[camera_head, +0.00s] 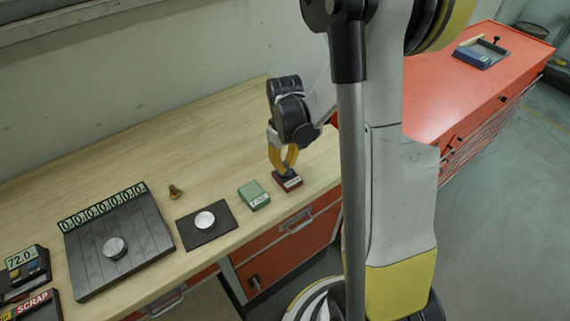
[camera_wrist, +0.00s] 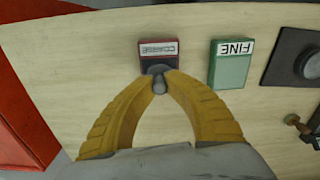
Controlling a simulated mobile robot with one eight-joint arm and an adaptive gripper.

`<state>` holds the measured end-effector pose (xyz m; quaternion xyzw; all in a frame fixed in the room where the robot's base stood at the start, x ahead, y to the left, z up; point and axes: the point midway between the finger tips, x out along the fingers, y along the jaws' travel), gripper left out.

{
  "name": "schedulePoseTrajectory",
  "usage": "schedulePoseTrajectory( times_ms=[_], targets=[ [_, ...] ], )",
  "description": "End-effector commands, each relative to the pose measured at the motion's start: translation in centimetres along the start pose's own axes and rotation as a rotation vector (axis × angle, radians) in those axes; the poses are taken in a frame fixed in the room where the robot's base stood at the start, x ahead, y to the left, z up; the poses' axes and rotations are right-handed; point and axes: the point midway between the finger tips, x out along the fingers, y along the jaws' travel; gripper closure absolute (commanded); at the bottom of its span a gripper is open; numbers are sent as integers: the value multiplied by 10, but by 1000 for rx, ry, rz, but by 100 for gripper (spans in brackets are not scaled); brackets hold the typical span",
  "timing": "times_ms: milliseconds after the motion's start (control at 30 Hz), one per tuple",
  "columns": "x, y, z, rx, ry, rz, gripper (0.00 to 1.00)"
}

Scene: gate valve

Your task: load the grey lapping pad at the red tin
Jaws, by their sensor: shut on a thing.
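The red tin (camera_head: 288,182) stands near the front edge of the wooden bench, below my gripper (camera_head: 284,166). In the wrist view the red tin (camera_wrist: 158,53) has a label reading COARSE upside down. My gripper (camera_wrist: 158,74) points down with its yellow fingers closed on a small grey piece (camera_wrist: 159,84), which I take for the lapping pad's grip. The grey piece sits right at the tin's edge in the wrist view. The pad's underside is hidden, so I cannot tell if it touches the tin.
A green tin (camera_head: 253,195) marked FINE stands to the left of the red one. Further left are a black mat (camera_head: 190,234) with a pale disc, a brass piece (camera_head: 175,191), a dark plate (camera_head: 130,230) with a metal disc, and a SCRAP tray (camera_head: 38,305). The bench behind is clear.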

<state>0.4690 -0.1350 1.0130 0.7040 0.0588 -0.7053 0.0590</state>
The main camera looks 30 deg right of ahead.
Motion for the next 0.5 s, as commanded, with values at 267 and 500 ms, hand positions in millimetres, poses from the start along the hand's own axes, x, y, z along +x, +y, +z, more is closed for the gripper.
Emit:
schedulePoseTrajectory(
  times_ms=[267, 500],
  targets=[
    [-10, 0, 0, 0, -1, 0, 100],
    [-33, 0, 0, 0, 0, 0, 100]
  ],
)
